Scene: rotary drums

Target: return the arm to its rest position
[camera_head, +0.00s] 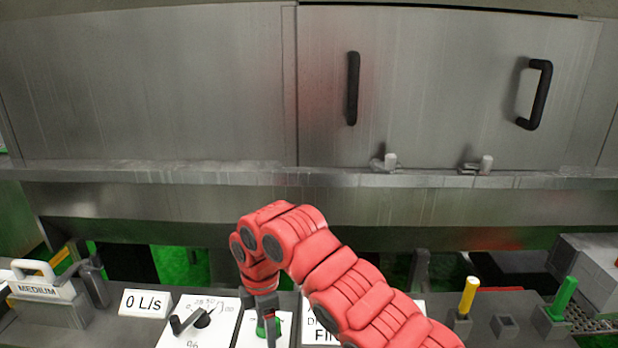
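My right arm, red and segmented, comes in from the lower right. It bends over the panel in the middle of the head view. Its grey gripper (267,308) points down at a green handle (262,328) on a white label plate. The fingertips overlap the top of the green handle, and I cannot tell whether they touch it or how far apart they are. My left gripper is not in view.
Left of my gripper are a dial with a black lever (190,322), a "0 L/s" sign (145,303) and a "MEDIUM" block (48,290). Yellow (468,296) and green (563,297) handles stand on the right. A steel cabinet (420,90) with black handles spans the back.

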